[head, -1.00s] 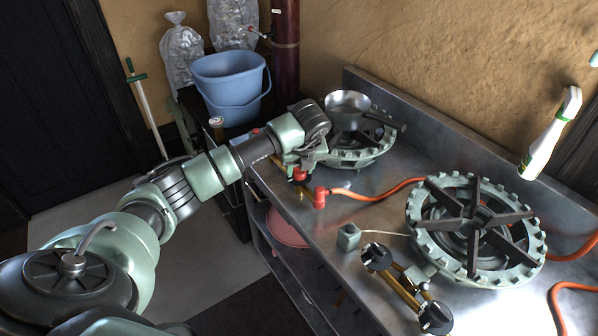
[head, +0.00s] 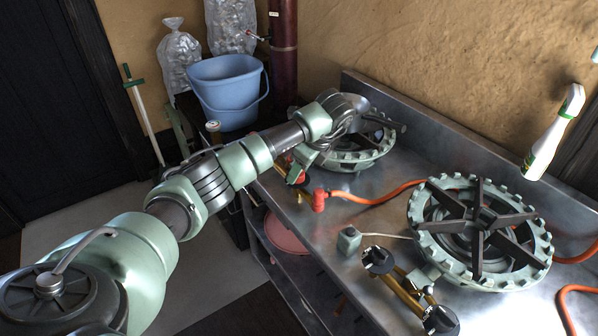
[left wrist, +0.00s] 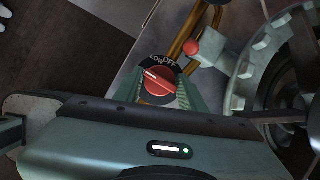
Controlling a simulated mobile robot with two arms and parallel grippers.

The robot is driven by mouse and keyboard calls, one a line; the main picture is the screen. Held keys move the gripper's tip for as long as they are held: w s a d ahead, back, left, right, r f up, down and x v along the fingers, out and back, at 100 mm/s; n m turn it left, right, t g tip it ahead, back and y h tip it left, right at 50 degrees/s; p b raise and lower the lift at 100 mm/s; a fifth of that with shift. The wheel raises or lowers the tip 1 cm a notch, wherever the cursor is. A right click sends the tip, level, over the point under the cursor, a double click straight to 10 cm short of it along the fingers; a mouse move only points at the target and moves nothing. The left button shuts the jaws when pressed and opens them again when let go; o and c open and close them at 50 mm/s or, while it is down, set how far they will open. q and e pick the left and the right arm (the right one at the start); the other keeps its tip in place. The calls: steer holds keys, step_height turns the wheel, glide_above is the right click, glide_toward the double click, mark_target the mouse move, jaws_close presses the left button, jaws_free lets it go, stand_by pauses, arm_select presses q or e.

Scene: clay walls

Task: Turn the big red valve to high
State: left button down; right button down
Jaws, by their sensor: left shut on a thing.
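The big red valve (left wrist: 158,81) is a round red knob with a white line across it, on a black dial (left wrist: 154,62) marked LOW and OFF. It shows between my left gripper's green fingers in the left wrist view. My left gripper (left wrist: 158,92) is shut on the knob, one finger on each side. The white line slants toward the upper left; the rest of the dial is hidden, so I see no high mark. In the head view my left gripper (head: 299,166) is at the front of the far burner (head: 362,150) and mostly covers the valve. My right gripper is not in view.
A near burner (head: 479,230) with black-knobbed brass valves (head: 378,260) stands on the metal counter (head: 347,216). An orange hose (head: 375,194) runs from a red fitting (head: 319,201). A blue bucket (head: 228,95) stands behind my arm.

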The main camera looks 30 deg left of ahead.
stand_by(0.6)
arm_select(q)
steer(key=c, duration=0.9)
jaws_free()
steer(key=shift+r, duration=0.1)
steer(key=v, duration=0.7)
steer(key=shift+d+r, duration=0.15)
steer(key=shift+r, duration=0.2)
steer(key=shift+f, duration=0.1)
